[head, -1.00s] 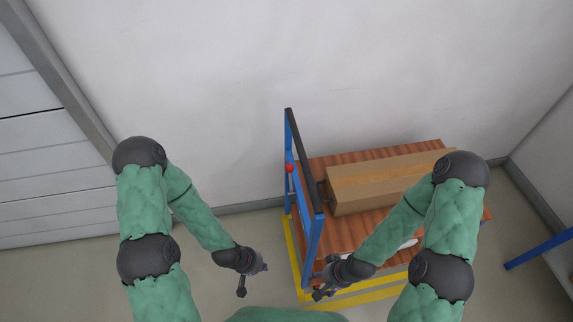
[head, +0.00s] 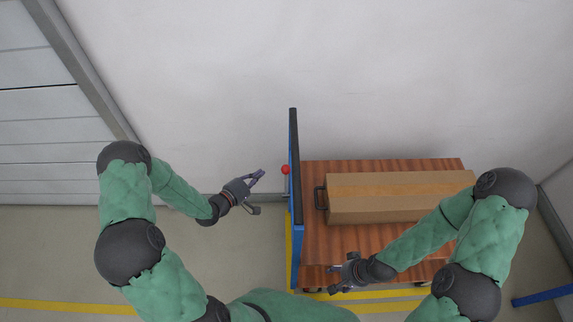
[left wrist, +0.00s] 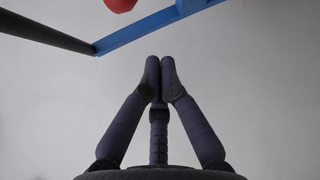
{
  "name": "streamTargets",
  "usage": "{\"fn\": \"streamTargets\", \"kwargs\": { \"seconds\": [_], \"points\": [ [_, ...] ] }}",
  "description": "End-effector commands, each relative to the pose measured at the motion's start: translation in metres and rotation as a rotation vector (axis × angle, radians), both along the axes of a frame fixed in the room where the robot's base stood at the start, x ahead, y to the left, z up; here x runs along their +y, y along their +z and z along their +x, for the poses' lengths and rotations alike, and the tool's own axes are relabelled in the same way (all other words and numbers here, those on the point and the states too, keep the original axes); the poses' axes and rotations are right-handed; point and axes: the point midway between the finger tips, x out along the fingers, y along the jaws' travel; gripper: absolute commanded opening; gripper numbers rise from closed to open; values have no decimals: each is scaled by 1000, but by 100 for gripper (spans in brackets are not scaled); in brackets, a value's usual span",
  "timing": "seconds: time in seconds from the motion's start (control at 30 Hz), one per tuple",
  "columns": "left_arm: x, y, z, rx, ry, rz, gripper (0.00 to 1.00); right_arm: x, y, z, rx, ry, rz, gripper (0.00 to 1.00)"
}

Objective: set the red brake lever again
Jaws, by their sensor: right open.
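The red brake lever's round knob (head: 285,169) shows at the left side of the cart's blue end frame (head: 295,215). In the left wrist view the knob (left wrist: 121,4) is cut off by the top edge, above the blue bar (left wrist: 150,30). My left gripper (head: 262,174) is just left of the knob, apart from it. In the left wrist view its fingertips (left wrist: 160,62) are together with nothing between them. My right gripper (head: 337,278) is open over the cart's near edge. The lever's shaft is hard to make out.
The cart's wooden deck (head: 330,240) carries a long cardboard box (head: 400,205) with a dark handle. A yellow floor line (head: 370,307) runs around the cart. Walls stand behind and at right. A blue bar (head: 540,297) is at lower right. Floor left of the cart is clear.

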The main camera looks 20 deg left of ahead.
Motion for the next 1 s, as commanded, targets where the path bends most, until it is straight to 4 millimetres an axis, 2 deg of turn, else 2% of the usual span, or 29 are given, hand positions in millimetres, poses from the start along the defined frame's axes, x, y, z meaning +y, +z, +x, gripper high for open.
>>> {"fn": "streamTargets", "kwargs": {
  "seconds": [0.13,0.57,0.77,1.0],
  "points": [
    [4,5,0,-14,1,-32,0,0,0,0,1,0,0,61],
    [0,4,5,-14,-3,-32,0,0,-2,0,1,0,0,61],
    [-12,-3,29,-14,-4,-31,0,0,-10,0,1,0,0,61],
    [-31,-11,69,-15,-4,-30,0,0,-22,0,0,0,0,61]
  ]
}}
